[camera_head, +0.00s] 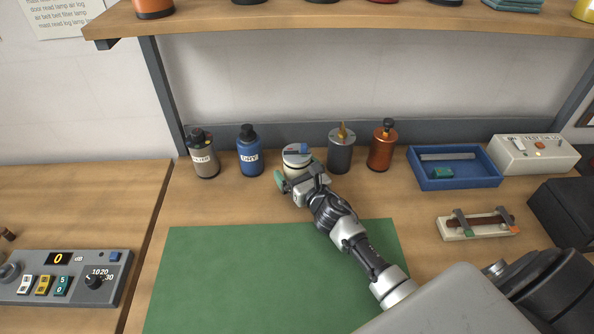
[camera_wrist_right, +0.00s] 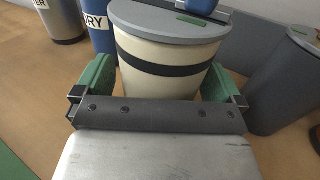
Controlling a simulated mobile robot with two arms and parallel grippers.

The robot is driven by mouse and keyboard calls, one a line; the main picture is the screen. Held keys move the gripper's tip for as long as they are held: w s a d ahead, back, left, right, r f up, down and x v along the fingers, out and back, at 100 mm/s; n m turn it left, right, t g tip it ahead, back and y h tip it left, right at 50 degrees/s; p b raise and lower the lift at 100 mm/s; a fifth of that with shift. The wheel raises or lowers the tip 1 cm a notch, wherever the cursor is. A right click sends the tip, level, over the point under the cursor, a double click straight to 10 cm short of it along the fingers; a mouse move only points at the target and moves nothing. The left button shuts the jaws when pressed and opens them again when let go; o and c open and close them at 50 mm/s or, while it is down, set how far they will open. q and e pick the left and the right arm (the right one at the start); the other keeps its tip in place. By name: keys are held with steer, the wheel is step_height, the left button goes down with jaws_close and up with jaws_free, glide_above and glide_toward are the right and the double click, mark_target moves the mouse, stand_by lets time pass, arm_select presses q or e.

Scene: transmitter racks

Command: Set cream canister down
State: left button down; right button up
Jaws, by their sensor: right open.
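The cream canister (camera_head: 294,162) stands upright on the wooden bench in the back row, between a blue canister and a dark grey one. It has a grey lid with a blue part on top and a dark band round its cream body (camera_wrist_right: 165,80). My right gripper (camera_head: 297,178) is at its near side. In the right wrist view the green fingers of the gripper (camera_wrist_right: 160,82) are open, one on each side of the canister. I cannot tell whether either finger touches it. The canister's lower front is hidden behind the gripper. My left gripper is not in view.
A grey-brown canister (camera_head: 203,158), a blue canister (camera_head: 249,157), a dark grey canister (camera_head: 341,155) and an orange-brown canister (camera_head: 382,150) share the row. A blue tray (camera_head: 425,181) is to the right. The green mat (camera_head: 230,285) in front is clear apart from my arm above it.

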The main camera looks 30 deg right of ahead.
steer(key=shift+r, duration=0.15)
steer(key=shift+s, duration=0.35)
steer(key=s+b, duration=0.1)
steer(key=s, duration=0.8)
steer(key=shift+s+d, duration=0.15)
steer(key=shift+s, duration=0.25)
steer(key=shift+s+b, duration=0.35)
steer(key=shift+s, duration=0.4)
